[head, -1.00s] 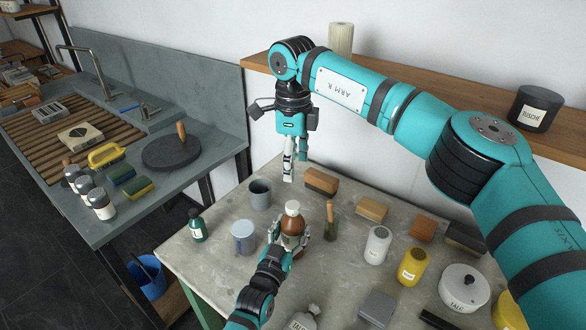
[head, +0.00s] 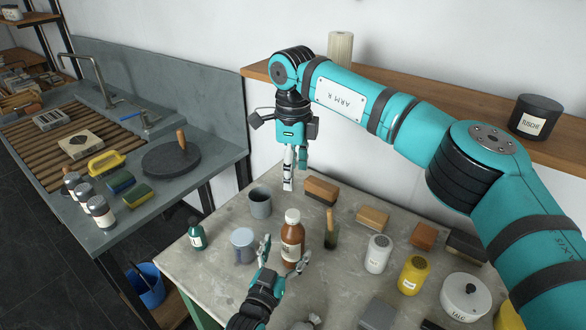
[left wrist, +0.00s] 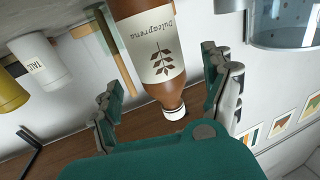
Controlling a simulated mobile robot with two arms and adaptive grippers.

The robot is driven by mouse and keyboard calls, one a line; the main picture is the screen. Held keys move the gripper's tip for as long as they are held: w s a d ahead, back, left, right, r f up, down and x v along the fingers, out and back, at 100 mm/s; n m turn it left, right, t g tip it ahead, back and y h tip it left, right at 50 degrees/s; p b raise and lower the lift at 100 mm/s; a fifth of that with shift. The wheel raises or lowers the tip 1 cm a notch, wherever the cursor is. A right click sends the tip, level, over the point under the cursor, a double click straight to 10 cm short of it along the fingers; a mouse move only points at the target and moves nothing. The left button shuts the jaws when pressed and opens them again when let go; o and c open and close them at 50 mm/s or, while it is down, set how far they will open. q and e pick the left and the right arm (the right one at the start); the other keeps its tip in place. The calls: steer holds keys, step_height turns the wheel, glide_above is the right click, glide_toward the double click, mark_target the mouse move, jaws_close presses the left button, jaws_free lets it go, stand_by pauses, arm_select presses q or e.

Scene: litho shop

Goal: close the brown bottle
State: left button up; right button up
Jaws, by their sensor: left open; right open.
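The brown bottle (head: 292,248) stands upright on the grey worktable, with a white cap (head: 292,216) on top of its neck. How tightly the cap sits I cannot tell. My left gripper (head: 286,249) is open at the bottle's near side, one finger to each side and apart from it. In the left wrist view the bottle (left wrist: 150,45) appears upside down with its leaf label and white cap (left wrist: 174,112), beyond the open left fingers (left wrist: 163,72). My right gripper (head: 295,172) hangs open and empty, pointing down, behind and above the bottle.
A grey cup (head: 260,203), a pale blue cup (head: 243,246) and a small green bottle (head: 197,236) stand left of the bottle. A wooden-handled tool (head: 331,230), a white jar (head: 378,254) and a yellow jar (head: 413,276) stand right. A wall shelf (head: 400,125) runs behind.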

arm_select(q)
steer(key=v, duration=0.7)
steer(key=shift+s+a, duration=0.1)
steer(key=shift+s, duration=0.3)
